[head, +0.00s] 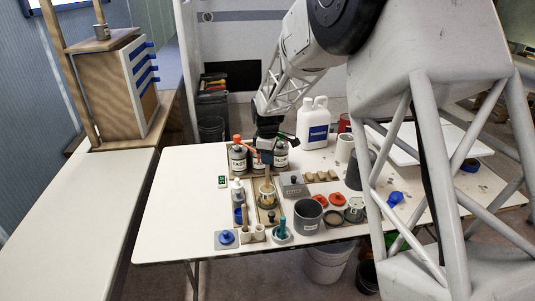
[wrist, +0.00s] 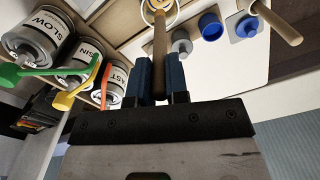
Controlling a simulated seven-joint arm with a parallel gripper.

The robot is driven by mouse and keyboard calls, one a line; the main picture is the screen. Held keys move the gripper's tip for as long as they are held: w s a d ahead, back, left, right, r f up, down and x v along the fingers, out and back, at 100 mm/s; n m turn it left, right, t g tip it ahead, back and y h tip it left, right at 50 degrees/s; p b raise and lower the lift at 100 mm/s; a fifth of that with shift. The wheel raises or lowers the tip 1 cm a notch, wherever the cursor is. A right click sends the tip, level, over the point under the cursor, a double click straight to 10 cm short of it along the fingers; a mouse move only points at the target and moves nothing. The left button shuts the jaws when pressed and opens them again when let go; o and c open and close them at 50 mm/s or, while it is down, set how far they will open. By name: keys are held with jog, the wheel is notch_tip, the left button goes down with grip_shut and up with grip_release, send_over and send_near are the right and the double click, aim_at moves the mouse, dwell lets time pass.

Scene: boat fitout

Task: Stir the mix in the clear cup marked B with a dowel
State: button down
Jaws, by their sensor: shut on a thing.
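My gripper (head: 266,155) points down over the table, and its blue fingers (wrist: 158,82) are shut on a wooden dowel (wrist: 159,45). The dowel is near upright, and its lower end reaches into a small clear cup (head: 267,198) with a yellowish mix. The cup's rim shows at the top edge of the wrist view (wrist: 174,16). I cannot read any mark on this cup, and the dowel's tip is hidden. Another clear cup (head: 354,210) stands further right on the table.
Several labelled cans (head: 238,160) with coloured pump arms stand behind my gripper. Another wooden stick (wrist: 275,20) is near. The table's left part (head: 180,205) is clear.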

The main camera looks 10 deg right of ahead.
jog(key=shift+f, duration=3.5)
